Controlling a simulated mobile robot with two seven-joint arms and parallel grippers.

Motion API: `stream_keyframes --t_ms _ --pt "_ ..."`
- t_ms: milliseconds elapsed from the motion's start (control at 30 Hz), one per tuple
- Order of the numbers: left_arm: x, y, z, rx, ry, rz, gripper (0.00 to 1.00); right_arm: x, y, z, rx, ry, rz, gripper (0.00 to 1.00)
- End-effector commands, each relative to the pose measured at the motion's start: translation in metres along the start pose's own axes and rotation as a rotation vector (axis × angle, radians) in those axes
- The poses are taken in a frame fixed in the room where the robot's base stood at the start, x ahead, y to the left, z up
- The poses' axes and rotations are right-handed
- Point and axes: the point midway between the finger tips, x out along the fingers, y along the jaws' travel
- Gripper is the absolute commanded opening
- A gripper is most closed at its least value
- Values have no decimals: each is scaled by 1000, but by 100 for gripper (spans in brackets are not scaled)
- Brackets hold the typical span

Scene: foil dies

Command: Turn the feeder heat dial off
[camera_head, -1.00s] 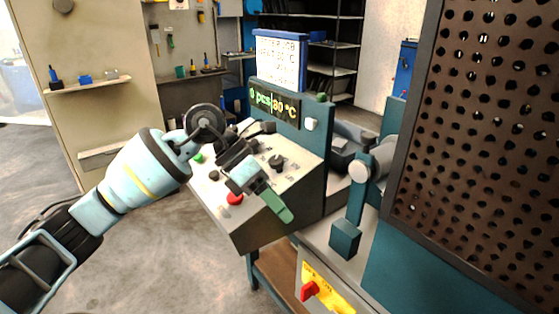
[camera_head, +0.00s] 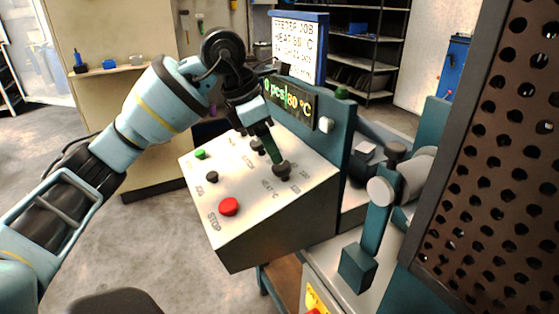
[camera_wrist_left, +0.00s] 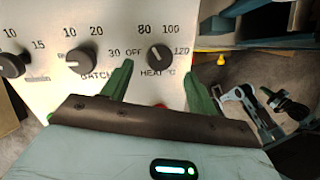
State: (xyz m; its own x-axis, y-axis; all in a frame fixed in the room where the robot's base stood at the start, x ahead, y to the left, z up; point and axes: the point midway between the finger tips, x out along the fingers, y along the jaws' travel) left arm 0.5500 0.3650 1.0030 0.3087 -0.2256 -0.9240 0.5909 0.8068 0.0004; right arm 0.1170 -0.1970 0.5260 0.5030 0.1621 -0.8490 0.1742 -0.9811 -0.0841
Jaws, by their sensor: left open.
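The feeder heat dial (camera_wrist_left: 159,57) is a black knob on the pale control panel (camera_wrist_left: 215,15), labelled HEAT °C with OFF, 80, 100 and 120 around it. In the wrist view its pointer mark seems to face up toward 80. It also shows in the head view (camera_head: 282,169), just below the fingers. My left gripper (camera_wrist_left: 158,68) is open, its green fingers on either side of the dial in the wrist view. I cannot tell whether they touch it. It also shows in the head view (camera_head: 271,150). The display (camera_head: 290,98) reads 0 pcs and 80 °C. My right gripper is not in view.
A red stop button (camera_head: 229,207), a green button (camera_head: 200,154) and other black knobs (camera_wrist_left: 80,60) share the panel. A teal lever (camera_head: 372,235) stands to the right, beside a large perforated screen (camera_head: 490,150).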

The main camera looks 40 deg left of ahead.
Motion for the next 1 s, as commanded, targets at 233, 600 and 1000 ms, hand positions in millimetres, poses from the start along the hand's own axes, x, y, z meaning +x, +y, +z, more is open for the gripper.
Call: stream_keyframes --t_ms 233,600,1000 --pt "37 0 -1 -1 2 -1 59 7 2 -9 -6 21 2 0" --pt "50 0 0 0 -1 0 59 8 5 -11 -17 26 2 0" --pt "50 0 0 0 -1 0 21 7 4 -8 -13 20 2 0"
